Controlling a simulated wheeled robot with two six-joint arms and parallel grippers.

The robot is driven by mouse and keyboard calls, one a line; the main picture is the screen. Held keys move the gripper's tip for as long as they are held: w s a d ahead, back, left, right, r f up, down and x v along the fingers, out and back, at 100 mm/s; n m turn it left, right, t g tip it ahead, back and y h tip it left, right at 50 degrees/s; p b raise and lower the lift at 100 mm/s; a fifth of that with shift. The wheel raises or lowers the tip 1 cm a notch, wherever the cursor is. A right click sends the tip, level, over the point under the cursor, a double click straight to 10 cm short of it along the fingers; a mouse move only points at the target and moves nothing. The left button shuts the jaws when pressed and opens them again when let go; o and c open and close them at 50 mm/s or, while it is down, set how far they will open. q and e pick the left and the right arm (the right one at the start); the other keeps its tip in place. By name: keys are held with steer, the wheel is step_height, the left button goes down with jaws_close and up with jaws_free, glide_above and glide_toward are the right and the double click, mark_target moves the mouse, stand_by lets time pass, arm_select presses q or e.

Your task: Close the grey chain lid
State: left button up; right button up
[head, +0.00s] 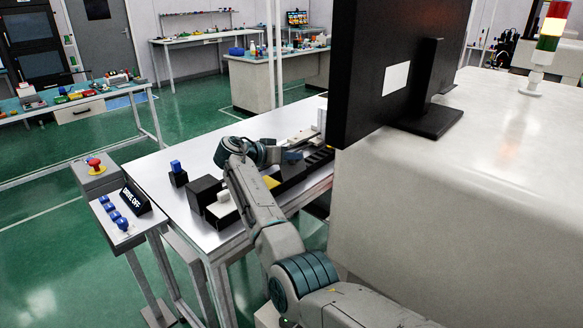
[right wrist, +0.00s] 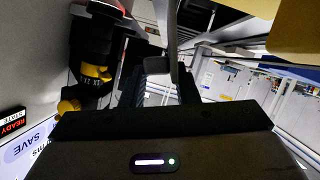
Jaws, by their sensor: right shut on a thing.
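My right arm reaches over the white table (head: 150,176) in the head view. Its gripper (head: 293,156) is at the black and yellow mechanism (head: 290,178) by the table's right side. In the right wrist view the dark fingers (right wrist: 158,88) are shut on a small grey piece (right wrist: 158,65), with a grey bar rising behind it. It may be part of the grey chain lid; I cannot tell for sure, nor how far the lid is open. Pale grey parts (head: 303,136) lie just beyond the gripper. My left gripper is not in view.
A black monitor (head: 375,70) and a big pale cabinet (head: 450,190) stand close on the right. A black block with a blue top (head: 178,173) and a black box (head: 204,191) stand on the table. A control stand with a red button (head: 94,162) is at left.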

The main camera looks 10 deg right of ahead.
steer(key=shift+w+f+n+b, duration=0.2)
steer(key=shift+n+b, duration=0.1)
steer(key=shift+b, duration=0.05)
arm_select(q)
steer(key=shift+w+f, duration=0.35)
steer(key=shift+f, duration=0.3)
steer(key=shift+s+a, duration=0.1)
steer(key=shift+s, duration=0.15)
arm_select(e)
steer(key=o, duration=0.7)
steer(key=shift+o, duration=0.9)
steer(key=shift+w+d, duration=0.1)
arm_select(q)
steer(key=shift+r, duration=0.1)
arm_select(e)
steer(key=shift+r, duration=0.1)
